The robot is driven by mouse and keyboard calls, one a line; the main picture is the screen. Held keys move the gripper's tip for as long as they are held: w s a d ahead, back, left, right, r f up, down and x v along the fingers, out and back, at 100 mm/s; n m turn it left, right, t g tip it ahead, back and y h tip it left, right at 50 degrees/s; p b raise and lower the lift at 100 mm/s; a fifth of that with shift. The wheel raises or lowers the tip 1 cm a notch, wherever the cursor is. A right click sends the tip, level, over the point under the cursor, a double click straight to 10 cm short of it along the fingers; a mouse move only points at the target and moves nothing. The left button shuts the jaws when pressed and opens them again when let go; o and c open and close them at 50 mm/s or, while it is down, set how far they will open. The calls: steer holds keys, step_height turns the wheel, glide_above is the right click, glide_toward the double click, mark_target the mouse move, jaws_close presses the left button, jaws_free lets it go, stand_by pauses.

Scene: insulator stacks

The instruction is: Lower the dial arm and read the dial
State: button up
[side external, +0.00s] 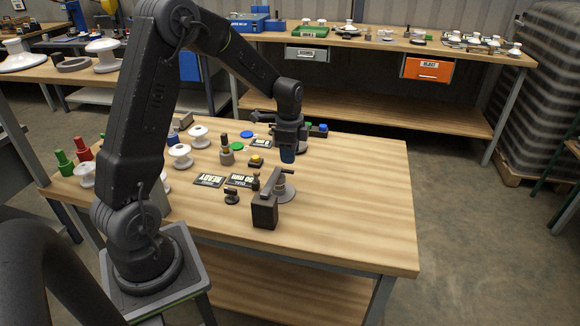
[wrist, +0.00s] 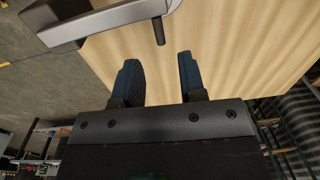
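The dial gauge stand (side external: 265,211) is a dark block on the right half of the bench, with a dark arm (side external: 284,176) reaching over a grey round piece (side external: 286,193). My gripper (side external: 288,157) points down above and behind that arm, apart from it as far as the view shows. In the wrist view my gripper (wrist: 158,70) has two blue fingers apart, with only bench top visible between them. A grey metal bar (wrist: 110,20) with a thin dark pin (wrist: 158,31) lies beyond the fingertips. No dial reading is legible.
Black label plates (side external: 209,180) lie left of the stand. The bench's right side (side external: 360,190) is clear.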

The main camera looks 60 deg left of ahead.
steer(key=shift+w+a+f, duration=0.1)
steer(key=shift+f, duration=2.55)
steer(key=shift+c, duration=0.5)
jaws_close()
steer(key=shift+r, duration=0.15)
